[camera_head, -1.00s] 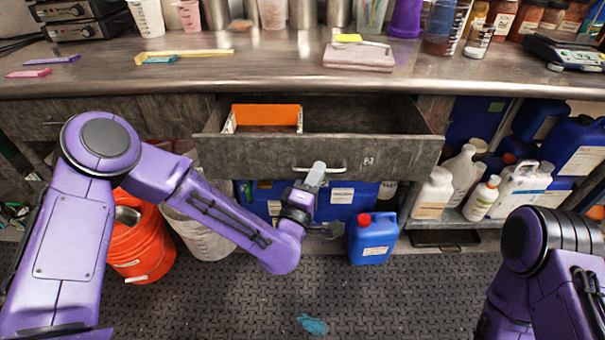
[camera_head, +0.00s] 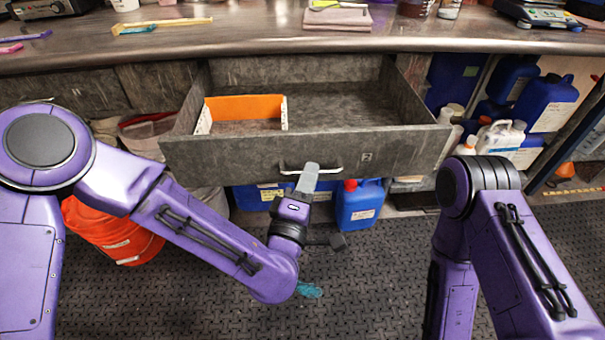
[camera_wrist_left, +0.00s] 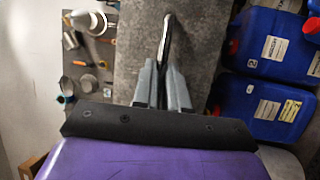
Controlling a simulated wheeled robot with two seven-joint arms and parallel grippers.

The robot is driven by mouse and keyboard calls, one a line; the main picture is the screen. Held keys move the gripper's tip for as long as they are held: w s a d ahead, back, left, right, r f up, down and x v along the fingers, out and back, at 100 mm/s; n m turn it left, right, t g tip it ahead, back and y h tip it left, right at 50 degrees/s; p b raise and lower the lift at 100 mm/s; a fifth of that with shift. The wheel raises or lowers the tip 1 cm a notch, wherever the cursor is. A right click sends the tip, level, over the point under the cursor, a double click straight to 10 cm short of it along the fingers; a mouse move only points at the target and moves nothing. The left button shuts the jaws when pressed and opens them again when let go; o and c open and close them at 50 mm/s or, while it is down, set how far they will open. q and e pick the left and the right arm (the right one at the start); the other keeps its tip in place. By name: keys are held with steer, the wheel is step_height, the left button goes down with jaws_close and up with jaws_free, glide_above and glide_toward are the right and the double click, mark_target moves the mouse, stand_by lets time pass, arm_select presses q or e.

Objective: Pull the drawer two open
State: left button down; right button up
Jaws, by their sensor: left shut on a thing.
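The grey drawer two (camera_head: 400,148), marked with a small 2 on its front, stands pulled out from under the bench. An orange and white divider (camera_head: 245,108) stands in its left part; the right part looks empty. My left gripper (camera_head: 309,172) is shut on the drawer's metal bar handle (camera_head: 290,171). In the left wrist view the two fingers (camera_wrist_left: 163,80) close around the handle (camera_wrist_left: 166,38). My right arm shows at the right of the head view, but its gripper is out of view.
The steel bench top (camera_head: 240,40) lies above the drawer. A blue jug (camera_head: 359,204) stands on the floor below it, and an orange bucket (camera_head: 110,235) at the left. White bottles (camera_head: 500,137) and blue containers (camera_head: 545,103) fill the right shelf. The patterned floor in front is mostly clear.

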arm_select(q)
steer(key=c, duration=1.2)
jaws_free()
steer(key=shift+o, duration=0.2)
steer(key=b+v, duration=0.1)
steer(key=v, duration=0.9)
steer(key=shift+s, duration=0.25)
steer(key=shift+f, duration=0.1)
